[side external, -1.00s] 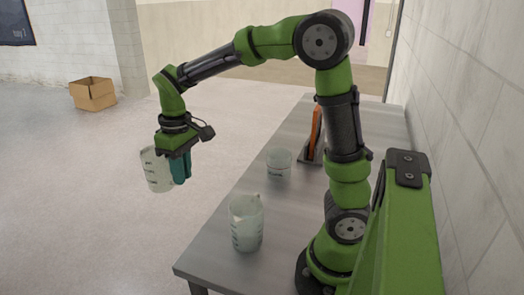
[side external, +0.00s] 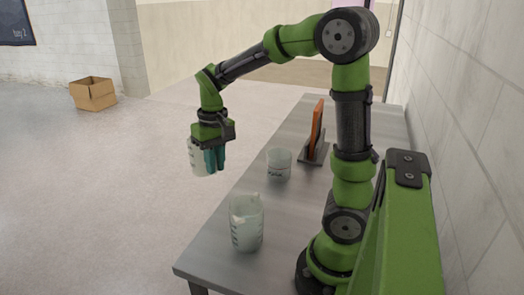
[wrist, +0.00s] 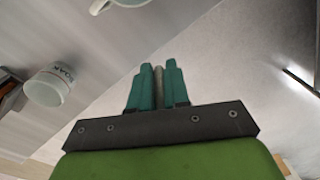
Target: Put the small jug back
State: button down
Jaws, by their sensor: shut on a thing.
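My gripper (side external: 215,160) has teal fingers and is shut on the small jug (side external: 198,160), a whitish vessel with markings. It holds the jug in the air to the left of the table's long edge, pointing down. In the wrist view the fingers (wrist: 158,80) close on a thin grey strip; I cannot tell which part of the jug this is. The fingers hide part of the jug in the side view.
A larger graduated jug (side external: 246,225) stands on the grey table (side external: 215,245) near its front end. A lettered tub (side external: 279,165) stands behind it, also in the wrist view (wrist: 48,88). An orange panel in a dark stand (side external: 317,128) is farther back.

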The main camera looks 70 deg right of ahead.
jog(key=s+d+f+m, duration=0.3)
jog(key=s+d+m, duration=0.15)
jog(key=m, duration=0.45)
jog(key=f+m, duration=0.1)
jog(key=f, duration=0.2)
jog(key=f+m, duration=0.1)
jog(key=f, duration=0.6)
jog(key=shift+s+f+m+h, duration=0.3)
jog(key=shift+s+m, duration=0.1)
jog(key=shift+f, duration=0.1)
jog(key=c, duration=1.4)
grip_release()
